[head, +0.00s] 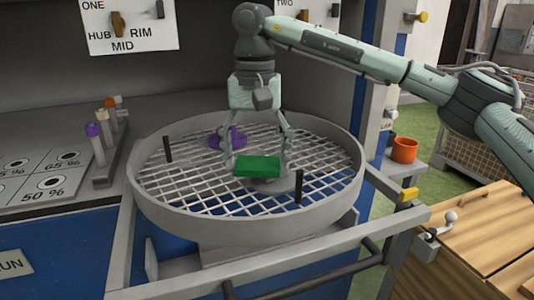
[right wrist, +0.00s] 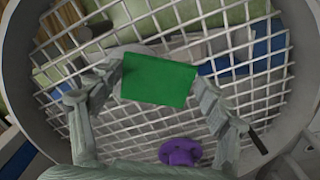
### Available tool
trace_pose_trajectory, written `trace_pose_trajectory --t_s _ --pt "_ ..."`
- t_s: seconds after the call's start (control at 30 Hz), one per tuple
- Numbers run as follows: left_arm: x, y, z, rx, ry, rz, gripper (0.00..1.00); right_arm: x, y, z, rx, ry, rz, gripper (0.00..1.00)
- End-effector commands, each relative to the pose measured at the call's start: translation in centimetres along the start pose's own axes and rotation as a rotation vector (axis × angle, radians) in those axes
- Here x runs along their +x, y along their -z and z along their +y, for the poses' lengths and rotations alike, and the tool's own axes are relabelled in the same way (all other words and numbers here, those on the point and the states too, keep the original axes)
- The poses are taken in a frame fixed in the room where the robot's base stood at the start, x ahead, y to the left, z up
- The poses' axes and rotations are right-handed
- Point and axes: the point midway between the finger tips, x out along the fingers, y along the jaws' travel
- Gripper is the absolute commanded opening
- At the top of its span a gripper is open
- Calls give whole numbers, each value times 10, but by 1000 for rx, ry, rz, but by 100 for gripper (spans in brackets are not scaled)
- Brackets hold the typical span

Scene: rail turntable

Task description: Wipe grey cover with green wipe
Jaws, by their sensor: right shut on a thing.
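The green wipe (head: 257,167) is a flat rectangular block. My right gripper (head: 257,158) points down over the round grid turntable and is shut on the wipe, one finger at each side. The wipe also shows between the fingers in the right wrist view (right wrist: 160,80). A low grey round piece (head: 286,185), which looks like the grey cover, lies at the middle of the grid, just under the wipe and partly hidden by it. I cannot tell whether wipe and cover touch. My left gripper is not in view.
A purple knobbed piece (head: 228,137) sits on the grid behind the gripper. Black posts (head: 298,187) stand up from the grid, inside the raised grey rim (head: 225,230). A rack with colored-top pegs (head: 108,170) stands at left. An orange pot (head: 404,150) is at right.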

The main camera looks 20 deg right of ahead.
Motion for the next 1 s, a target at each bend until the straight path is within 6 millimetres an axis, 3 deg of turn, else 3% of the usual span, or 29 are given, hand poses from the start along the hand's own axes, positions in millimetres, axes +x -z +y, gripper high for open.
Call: trace_pose_trajectory --t_s 0.37,0.67,1.0 --pt "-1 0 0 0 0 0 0 2 -3 -3 -2 -2 -5 54" --pt "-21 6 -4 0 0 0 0 -28 -2 -3 -2 -1 -3 54" --pt "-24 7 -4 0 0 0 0 -59 -2 -4 -1 1 -1 54"
